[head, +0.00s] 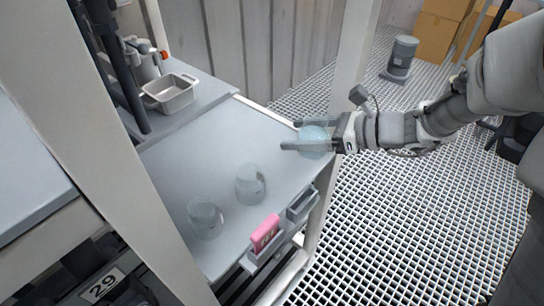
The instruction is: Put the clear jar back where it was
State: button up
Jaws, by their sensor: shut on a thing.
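My gripper (303,137) is shut on a clear, faintly bluish jar (315,139) near the far right corner of the grey table (195,150). A finger shows on each side of the jar. I cannot tell whether the jar touches the table or hangs above it. Two more clear jars stand on the table: one near the middle front (250,185) and one farther left and nearer (205,218). Both look upright and empty.
A metal tray (171,103) sits at the back left. A pink item (264,234) sits in a holder on the table's front edge, beside a grey holder (301,205). White posts (353,65) rise at the table's sides. The table's middle is clear.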

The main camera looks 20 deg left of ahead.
jog(key=b, duration=0.2)
send_over(268, 160)
notch_tip(268, 160, down, 5)
jog(key=shift+f, duration=0.1)
jog(key=shift+f+b, duration=0.9)
jog(key=shift+f, duration=0.9)
jog(key=shift+f, duration=0.2)
jog(key=o, duration=1.6)
jog(key=shift+r, duration=0.2)
jog(key=p+v, duration=0.3)
jog(key=v, duration=0.9)
jog(key=shift+d+f, duration=0.1)
